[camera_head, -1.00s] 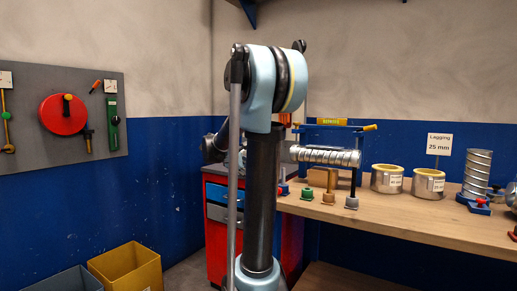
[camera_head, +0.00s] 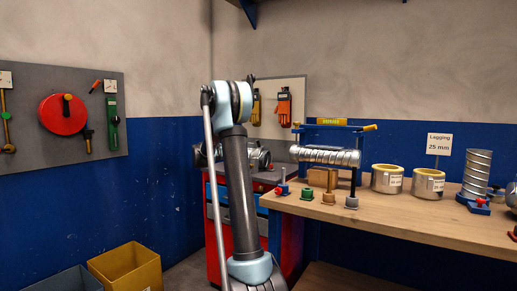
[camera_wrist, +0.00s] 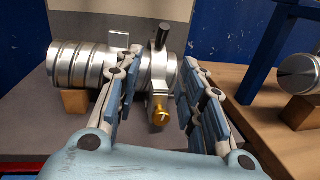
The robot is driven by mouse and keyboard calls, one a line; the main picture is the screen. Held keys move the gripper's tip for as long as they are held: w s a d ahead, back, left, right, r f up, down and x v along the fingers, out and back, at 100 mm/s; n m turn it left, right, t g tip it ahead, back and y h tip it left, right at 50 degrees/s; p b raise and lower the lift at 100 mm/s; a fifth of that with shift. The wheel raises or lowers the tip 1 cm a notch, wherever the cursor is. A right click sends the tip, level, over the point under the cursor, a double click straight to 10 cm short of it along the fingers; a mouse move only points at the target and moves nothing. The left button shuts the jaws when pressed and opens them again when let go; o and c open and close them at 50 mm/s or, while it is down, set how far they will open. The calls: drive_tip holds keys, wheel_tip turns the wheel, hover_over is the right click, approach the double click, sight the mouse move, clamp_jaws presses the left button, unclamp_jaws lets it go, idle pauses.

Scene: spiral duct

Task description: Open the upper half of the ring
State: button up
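A shiny metal duct (camera_wrist: 88,66) lies across the wrist view on a wooden block (camera_wrist: 76,100). A metal ring (camera_wrist: 158,72) sits around it near its right end, with a black lever (camera_wrist: 162,36) standing up on top and a brass knob (camera_wrist: 160,112) below. The ring's upper and lower halves look closed together. My gripper (camera_wrist: 162,66) is open, its fingers to the left and right of the ring, with nothing visibly held. In the head view the duct (camera_head: 262,157) is partly hidden behind my arm, and my gripper cannot be made out.
The duct lies on a red tool cabinet (camera_head: 215,238). To its right is a wooden bench (camera_head: 400,222) with a spiral duct (camera_head: 325,156) on a blue stand, coloured knobs and two lagging rings (camera_head: 386,180). A yellow bin (camera_head: 128,270) stands on the floor.

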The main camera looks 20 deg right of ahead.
sight(259, 144)
drive_tip(key=x, duration=1.7)
drive_tip(key=shift+r, duration=0.1)
clamp_jaws()
